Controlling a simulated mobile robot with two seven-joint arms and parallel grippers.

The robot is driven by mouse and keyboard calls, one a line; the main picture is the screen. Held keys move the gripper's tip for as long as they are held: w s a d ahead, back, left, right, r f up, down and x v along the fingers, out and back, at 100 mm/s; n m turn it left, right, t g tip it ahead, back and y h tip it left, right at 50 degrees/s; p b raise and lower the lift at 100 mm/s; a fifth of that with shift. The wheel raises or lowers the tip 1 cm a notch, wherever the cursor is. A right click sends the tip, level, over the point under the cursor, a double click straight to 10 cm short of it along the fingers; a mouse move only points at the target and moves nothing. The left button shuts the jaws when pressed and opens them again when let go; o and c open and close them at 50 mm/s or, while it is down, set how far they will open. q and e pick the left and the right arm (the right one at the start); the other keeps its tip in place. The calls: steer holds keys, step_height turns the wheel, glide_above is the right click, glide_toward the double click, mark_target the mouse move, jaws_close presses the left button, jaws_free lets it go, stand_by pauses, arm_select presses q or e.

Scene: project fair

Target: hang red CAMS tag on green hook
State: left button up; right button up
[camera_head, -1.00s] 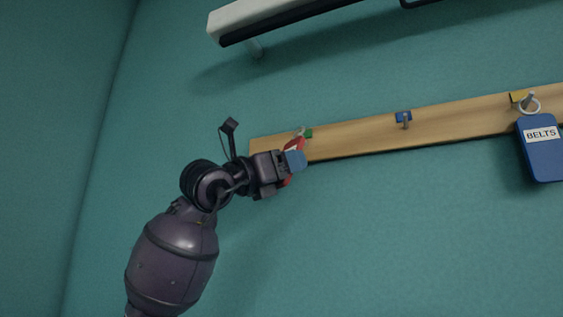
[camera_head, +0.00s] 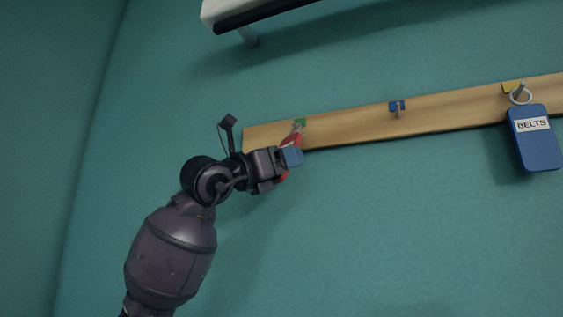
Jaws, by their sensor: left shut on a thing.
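The red tag (camera_head: 296,139) is held in my left gripper (camera_head: 290,158), which is shut on it near the left end of the wooden rail. Most of the tag, and any lettering on it, is hidden behind the gripper. The green hook (camera_head: 300,122) is on the rail just above the tag. The tag's ring end is close to the hook, but I cannot tell whether the ring is around the hook or only in front of it. My right gripper is not in view.
The wooden rail (camera_head: 350,127) runs along the teal wall. A blue hook (camera_head: 397,106) on it is empty. A blue BELTS tag (camera_head: 537,145) hangs by its ring from the yellow hook (camera_head: 513,87). A white shelf (camera_head: 240,12) is above. The wall below the rail is clear.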

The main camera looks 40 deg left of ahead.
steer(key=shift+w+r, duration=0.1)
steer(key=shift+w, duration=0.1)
arm_select(q)
steer(key=o, duration=0.8)
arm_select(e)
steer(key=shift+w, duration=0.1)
arm_select(q)
steer(key=shift+s+a+f, duration=0.1)
steer(key=shift+s+f, duration=0.1)
steer(key=shift+s, duration=0.1)
steer(key=b+v, duration=0.2)
steer(key=v, duration=0.8)
steer(key=shift+b, duration=0.4)
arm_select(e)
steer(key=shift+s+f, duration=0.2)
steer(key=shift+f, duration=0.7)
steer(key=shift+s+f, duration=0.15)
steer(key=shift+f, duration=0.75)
